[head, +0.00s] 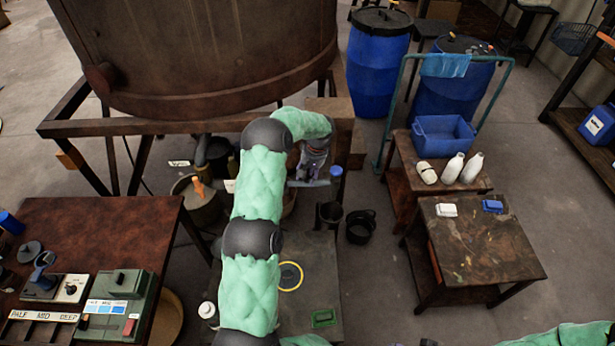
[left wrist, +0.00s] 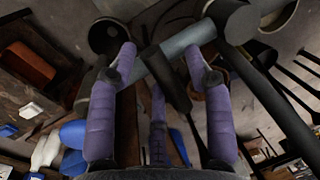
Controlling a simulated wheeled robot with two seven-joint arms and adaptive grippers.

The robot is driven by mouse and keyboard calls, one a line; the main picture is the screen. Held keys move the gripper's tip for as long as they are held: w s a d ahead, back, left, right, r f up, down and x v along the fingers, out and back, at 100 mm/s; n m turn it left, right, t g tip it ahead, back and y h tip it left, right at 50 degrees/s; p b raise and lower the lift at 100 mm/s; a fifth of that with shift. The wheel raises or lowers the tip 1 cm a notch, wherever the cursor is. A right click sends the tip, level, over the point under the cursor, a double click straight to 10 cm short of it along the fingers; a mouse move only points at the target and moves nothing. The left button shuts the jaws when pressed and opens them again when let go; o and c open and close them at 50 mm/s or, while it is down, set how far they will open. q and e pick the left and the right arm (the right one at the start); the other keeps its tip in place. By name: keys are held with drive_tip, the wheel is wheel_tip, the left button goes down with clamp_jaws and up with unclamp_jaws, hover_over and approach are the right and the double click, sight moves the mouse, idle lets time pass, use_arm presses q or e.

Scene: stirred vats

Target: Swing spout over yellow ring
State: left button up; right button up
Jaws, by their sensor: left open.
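The yellow ring (head: 302,275) lies on the low dark platform (head: 322,270), just right of my left forearm. The grey spout (head: 312,183) shows as a short pipe below the big brown vat, behind and beyond the ring; a blue piece is near its right end. It is not over the ring. My left gripper (head: 316,160) is at the spout, with its fingers pointing down. In the left wrist view, the open purple fingers (left wrist: 160,58) stand on both sides of the grey pipe (left wrist: 180,45) and a dark bar. Contact cannot be told. My right gripper is out of view.
The brown vat (head: 200,50) on its frame stands behind. Black buckets (head: 360,227) stand right of the platform. A work table (head: 480,245) is farther right, and a control bench (head: 100,225) is left. Blue drums (head: 377,60) stand at the back.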

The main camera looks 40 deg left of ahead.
use_arm(q)
drive_tip(key=shift+f, duration=0.25)
clamp_jaws()
drive_tip(key=shift+s+f, duration=0.1)
drive_tip(key=shift+s, duration=0.05)
